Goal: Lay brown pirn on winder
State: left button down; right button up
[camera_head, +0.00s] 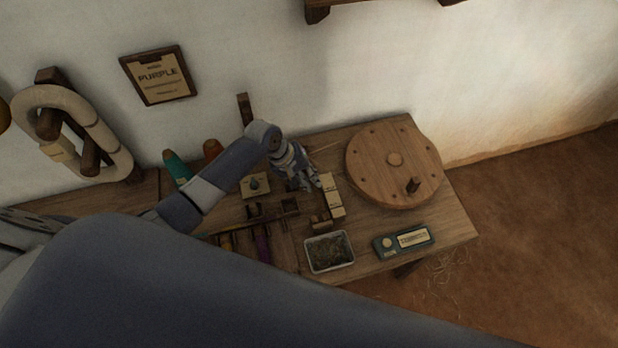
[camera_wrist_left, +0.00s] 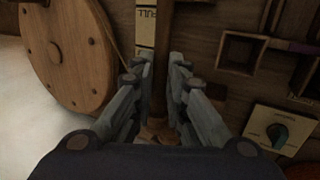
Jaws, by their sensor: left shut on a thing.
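My left gripper (camera_head: 305,178) is over the wooden bench, left of the winder's big wooden wheel (camera_head: 378,163). In the left wrist view its fingers (camera_wrist_left: 161,72) are shut on a slim brown thing (camera_wrist_left: 163,48), which looks like the brown pirn. It runs lengthwise between the fingers; its near end is partly hidden. In the head view the gripper hides it. The wheel shows at the left of the wrist view (camera_wrist_left: 62,45). A pale block marked PULL (camera_head: 333,196) is beside the gripper, between it and the wheel. My right gripper is not in view.
A tray of dark bits (camera_head: 330,252) and a teal labelled box (camera_head: 404,241) sit at the bench's front. A wooden rack (camera_head: 270,215) with a purple pirn (camera_head: 262,243) lies left. A knob panel (camera_head: 255,186) and a teal cone (camera_head: 177,167) stand farther back.

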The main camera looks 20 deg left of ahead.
pick_arm(q)
notch_tip(320, 180, down, 2)
jog(key=shift+f+b, duration=0.1)
jog(key=shift+b, duration=0.7)
jog(key=shift+f, duration=0.25)
jog(key=shift+f+b, duration=0.7)
jog(key=shift+f, duration=0.75)
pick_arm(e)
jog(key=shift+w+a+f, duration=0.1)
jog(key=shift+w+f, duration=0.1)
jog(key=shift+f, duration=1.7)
pick_arm(q)
jog(key=c, duration=1.5)
grip_release()
jog(key=o, duration=0.3)
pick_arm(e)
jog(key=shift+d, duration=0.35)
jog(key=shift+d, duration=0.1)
